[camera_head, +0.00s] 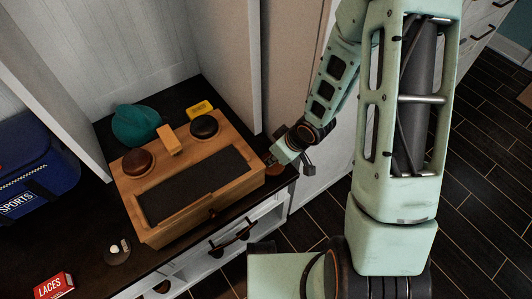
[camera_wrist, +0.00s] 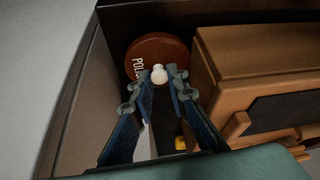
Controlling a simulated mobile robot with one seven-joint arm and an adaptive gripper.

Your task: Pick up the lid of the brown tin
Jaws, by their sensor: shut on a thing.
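The brown tin (camera_wrist: 160,48) shows in the wrist view as a round red-brown disc with white lettering, partly hidden by my fingers. A pale round knob (camera_wrist: 159,74) stands at the near edge of its lid, between my fingertips. My gripper (camera_wrist: 159,80) is shut on this knob of the lid. In the head view my gripper (camera_head: 272,161) is low at the right end of the dark bench top, beside the wooden box. A small brown bit of the tin (camera_head: 273,170) shows there. I cannot tell whether the lid is apart from the tin.
The wooden box (camera_head: 232,189) stands close to the left of my gripper; a cabinet side panel (camera_head: 285,75) rises close behind. A teal item (camera_head: 136,125) and a yellow packet (camera_head: 200,108) lie behind the box. A blue bag (camera_head: 32,165) and red laces box (camera_head: 53,286) are further left.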

